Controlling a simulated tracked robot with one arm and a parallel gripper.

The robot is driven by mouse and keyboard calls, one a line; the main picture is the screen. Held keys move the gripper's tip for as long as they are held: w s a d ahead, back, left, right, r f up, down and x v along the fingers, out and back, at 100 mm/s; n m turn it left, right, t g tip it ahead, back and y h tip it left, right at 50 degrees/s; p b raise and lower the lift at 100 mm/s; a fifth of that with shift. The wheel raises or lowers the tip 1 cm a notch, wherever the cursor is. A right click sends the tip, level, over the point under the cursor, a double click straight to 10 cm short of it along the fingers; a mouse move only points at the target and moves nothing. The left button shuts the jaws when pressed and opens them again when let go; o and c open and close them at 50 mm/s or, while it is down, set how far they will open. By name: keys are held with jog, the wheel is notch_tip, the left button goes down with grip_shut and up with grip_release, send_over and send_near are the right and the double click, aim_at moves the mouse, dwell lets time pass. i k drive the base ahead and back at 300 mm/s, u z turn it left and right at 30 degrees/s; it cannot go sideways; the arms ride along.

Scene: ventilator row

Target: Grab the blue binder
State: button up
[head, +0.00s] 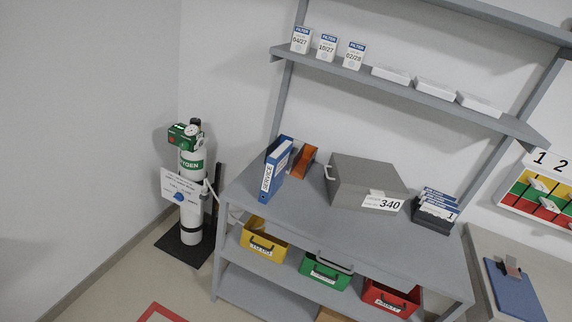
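A blue binder (275,170) stands upright on the left end of the grey workbench top (300,207). Its spine carries a white label that reads "SERVICE". An orange-brown object (304,161) stands close to its right, partly behind it. My gripper is not in view, so its state and distance from the binder do not show.
A grey case (362,182) marked 340 sits right of the binder. Yellow (264,245), green (325,272) and red (391,297) bins sit below. An oxygen cylinder (191,207) stands left of the bench. A shelf (420,101) with filter boxes hangs above. Floor at the lower left is clear.

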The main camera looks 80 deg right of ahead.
aim_at(274, 170)
jog(key=z, duration=0.5)
jog(key=i, duration=1.05)
jog(key=z, duration=1)
jog(key=i, duration=0.5)
jog(key=z, duration=0.25)
jog(key=k, duration=0.9)
jog(key=z, duration=0.2)
jog(key=i, duration=0.9)
jog(key=u, duration=0.05)
